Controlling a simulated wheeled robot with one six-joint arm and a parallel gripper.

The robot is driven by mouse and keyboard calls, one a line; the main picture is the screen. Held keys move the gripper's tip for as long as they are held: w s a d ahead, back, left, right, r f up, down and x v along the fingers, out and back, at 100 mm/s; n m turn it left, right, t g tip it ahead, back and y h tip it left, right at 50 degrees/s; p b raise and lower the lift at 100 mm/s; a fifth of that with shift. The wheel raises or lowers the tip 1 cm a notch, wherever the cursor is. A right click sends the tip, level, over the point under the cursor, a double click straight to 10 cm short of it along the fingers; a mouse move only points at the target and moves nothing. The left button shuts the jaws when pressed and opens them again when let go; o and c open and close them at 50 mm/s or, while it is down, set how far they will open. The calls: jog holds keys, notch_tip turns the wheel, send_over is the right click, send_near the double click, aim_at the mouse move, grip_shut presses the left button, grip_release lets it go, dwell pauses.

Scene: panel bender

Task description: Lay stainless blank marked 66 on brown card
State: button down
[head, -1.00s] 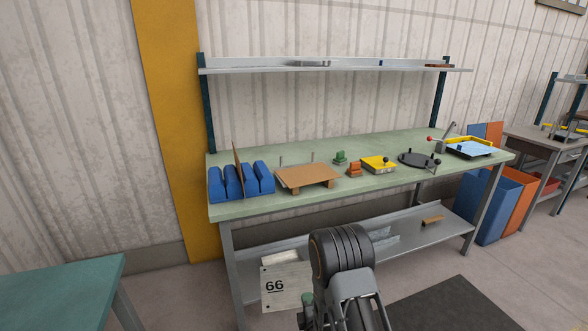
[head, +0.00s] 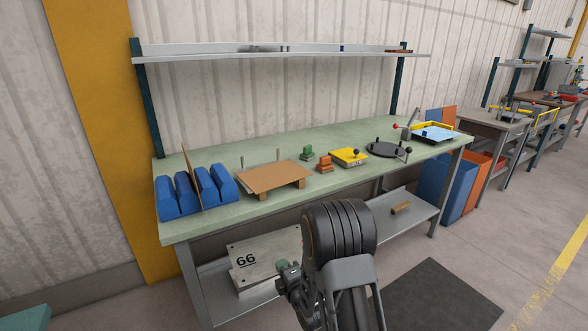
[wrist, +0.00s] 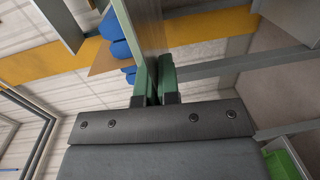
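The stainless blank marked 66 (head: 268,254) is a pale grey plate with black digits, in front of the bench's lower shelf. My gripper (head: 286,270) is shut on its right edge in the head view. In the wrist view the green fingertips (wrist: 157,82) close on the plate (wrist: 148,28), which shows as a narrow strip. A flat brown card (head: 270,177) lies on small wooden blocks on the bench top, with two thin pins behind it. It appears bare. Another brown sheet (head: 190,170) stands upright between blue blocks.
The green bench top (head: 225,210) also holds blue blocks (head: 172,198), green and orange pieces, a yellow fixture (head: 348,157) and a dark round plate (head: 388,150). A shelf (head: 280,58) runs above. The lower shelf (head: 415,207) and bench legs are close to the blank.

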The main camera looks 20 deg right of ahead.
jog(key=w+d+r+y, duration=0.1)
jog(key=w+d+r, duration=0.1)
jog(key=d+r, duration=0.2)
jog(key=w+d+r+n+y, duration=0.1)
jog(key=d+r, duration=0.3)
jog(key=r, duration=0.6)
jog(key=w+d+r+n+y, duration=0.1)
jog(key=w+d+r, duration=0.2)
jog(key=r, duration=0.5)
jog(key=shift+d, duration=0.8)
